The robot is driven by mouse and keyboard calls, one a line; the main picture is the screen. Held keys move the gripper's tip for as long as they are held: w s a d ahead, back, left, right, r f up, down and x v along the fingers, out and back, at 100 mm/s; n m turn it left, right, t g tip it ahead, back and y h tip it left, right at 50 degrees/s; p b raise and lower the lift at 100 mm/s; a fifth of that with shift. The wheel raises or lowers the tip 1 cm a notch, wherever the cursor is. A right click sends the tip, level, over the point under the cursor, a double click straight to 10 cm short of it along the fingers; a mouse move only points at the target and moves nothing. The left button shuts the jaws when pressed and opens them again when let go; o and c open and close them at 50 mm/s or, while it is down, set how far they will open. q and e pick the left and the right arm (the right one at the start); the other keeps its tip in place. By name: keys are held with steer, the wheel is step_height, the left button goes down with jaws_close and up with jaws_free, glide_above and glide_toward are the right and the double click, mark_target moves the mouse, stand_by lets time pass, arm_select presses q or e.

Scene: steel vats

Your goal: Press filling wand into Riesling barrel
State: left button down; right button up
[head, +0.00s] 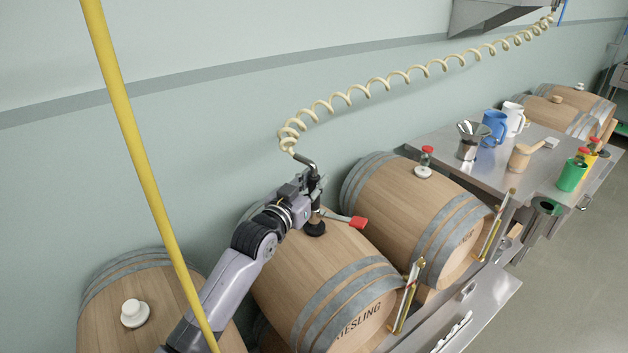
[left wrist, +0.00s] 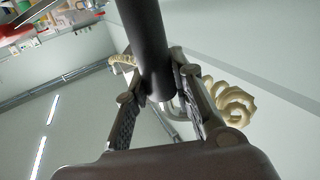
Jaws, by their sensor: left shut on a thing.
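The Riesling barrel (head: 318,262) lies on its side in the middle of the head view, with its name on the front head. My left gripper (head: 314,195) is shut on the filling wand (head: 316,215) above the barrel's top. The wand stands about upright, and its dark foot (head: 314,229) appears to touch the barrel top; the bung hole itself is hidden. A red lever (head: 358,222) sticks out to the right of the wand. In the left wrist view the fingers (left wrist: 158,100) clasp the dark wand tube (left wrist: 145,45). My right gripper is not in view.
A coiled cream hose (head: 400,76) runs from the wand to the upper right. Other barrels stand left (head: 165,305) and right (head: 425,215). A steel table (head: 450,150) with jugs and bottles stands at right. A yellow pole (head: 140,150) crosses the left foreground.

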arm_select(q)
steer(key=shift+f, duration=0.15)
steer(key=c, duration=1.3)
jaws_free()
steer(key=shift+f, duration=0.15)
steer(key=v, duration=1.2)
steer(key=shift+r, duration=0.25)
steer(key=shift+f, duration=0.1)
